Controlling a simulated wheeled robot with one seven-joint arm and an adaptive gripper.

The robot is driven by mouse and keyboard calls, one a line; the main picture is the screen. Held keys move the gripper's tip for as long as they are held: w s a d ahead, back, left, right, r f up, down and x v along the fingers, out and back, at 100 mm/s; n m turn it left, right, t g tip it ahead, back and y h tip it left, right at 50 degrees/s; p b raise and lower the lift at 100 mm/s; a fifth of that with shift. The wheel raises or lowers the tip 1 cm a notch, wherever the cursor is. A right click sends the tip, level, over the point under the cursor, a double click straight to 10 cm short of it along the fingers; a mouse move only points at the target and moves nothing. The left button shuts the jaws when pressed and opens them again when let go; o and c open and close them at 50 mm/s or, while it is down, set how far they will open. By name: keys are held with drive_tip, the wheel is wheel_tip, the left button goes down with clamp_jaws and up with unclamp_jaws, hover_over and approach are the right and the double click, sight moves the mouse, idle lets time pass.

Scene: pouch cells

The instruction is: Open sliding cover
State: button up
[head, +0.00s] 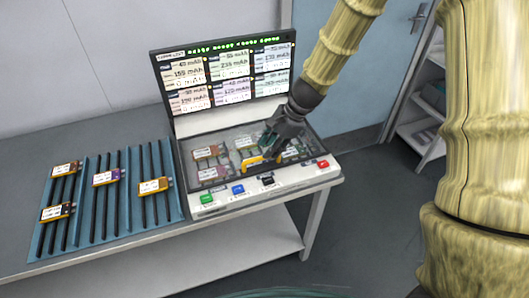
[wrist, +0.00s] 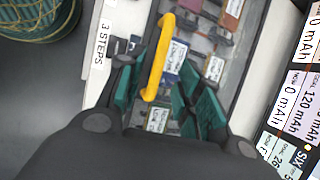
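The tester's sliding cover (head: 227,158) looks like a clear panel over the bay of pouch cells in the head view. Its yellow handle (head: 256,161) lies near the front edge of the bay. In the wrist view, the handle (wrist: 158,58) runs lengthwise between the teal fingers. My gripper (head: 266,146) reaches down from the upper right to the handle. In the wrist view, my gripper (wrist: 163,75) has its fingers apart on either side of the handle, with a visible gap at the right finger. Contact at the left finger is unclear. The cover appears to lie over the bay.
A screen (head: 230,78) with capacity readings stands behind the bay. A blue rack (head: 127,219) with several cells sits left on the grey table (head: 105,150).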

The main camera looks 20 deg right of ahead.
drive_tip(key=shift+x, duration=2.1)
drive_tip(key=shift+c, duration=0.3)
clamp_jaws()
